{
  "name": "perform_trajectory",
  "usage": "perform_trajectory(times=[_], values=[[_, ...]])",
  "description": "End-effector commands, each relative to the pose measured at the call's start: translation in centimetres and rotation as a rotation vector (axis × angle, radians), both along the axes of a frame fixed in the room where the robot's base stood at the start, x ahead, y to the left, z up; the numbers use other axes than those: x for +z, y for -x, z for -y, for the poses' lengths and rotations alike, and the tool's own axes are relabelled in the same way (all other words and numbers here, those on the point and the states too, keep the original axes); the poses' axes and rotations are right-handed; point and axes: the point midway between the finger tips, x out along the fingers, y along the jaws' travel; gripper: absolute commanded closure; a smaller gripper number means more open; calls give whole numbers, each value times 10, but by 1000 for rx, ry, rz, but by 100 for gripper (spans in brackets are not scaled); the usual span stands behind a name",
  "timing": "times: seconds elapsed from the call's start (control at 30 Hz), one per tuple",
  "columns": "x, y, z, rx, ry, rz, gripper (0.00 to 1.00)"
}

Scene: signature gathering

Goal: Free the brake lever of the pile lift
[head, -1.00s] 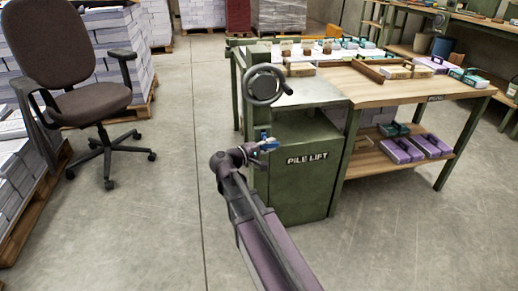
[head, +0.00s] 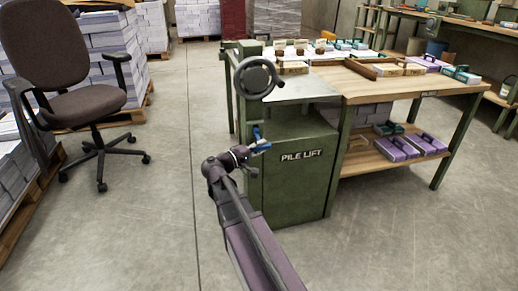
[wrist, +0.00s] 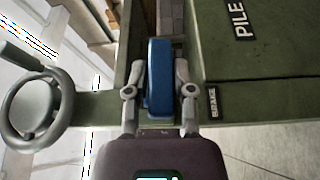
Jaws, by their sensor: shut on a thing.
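The pile lift (head: 290,185) is a green metal cabinet with its name in white on the front and a grey handwheel (head: 256,78) above. Its blue brake lever (head: 261,146) sticks out at the left front edge. In the wrist view the blue lever (wrist: 160,75) stands between my two grey fingers, beside a small BRAKE label (wrist: 213,102). My gripper (wrist: 160,92) is shut on the lever, with a finger on each side. In the head view my gripper (head: 246,152) reaches the lever from the front left. The lever's pivot is hidden.
A wooden workbench (head: 420,88) with boxes and cases joins the lift on the right. An office chair (head: 75,90) and pallets of stacked paper stand on the left. The concrete floor between the chair and the lift is clear.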

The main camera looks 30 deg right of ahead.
Motion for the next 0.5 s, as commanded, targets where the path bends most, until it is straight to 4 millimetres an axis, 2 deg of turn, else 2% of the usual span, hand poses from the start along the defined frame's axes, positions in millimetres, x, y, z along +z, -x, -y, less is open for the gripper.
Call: perform_trajectory(times=[0.03,0.1,0.5], values=[[-8,-3,1,3,-5,-2,100],[-11,-4,3,0,-5,-2,100],[-18,-4,9,-10,-7,-2,100]])
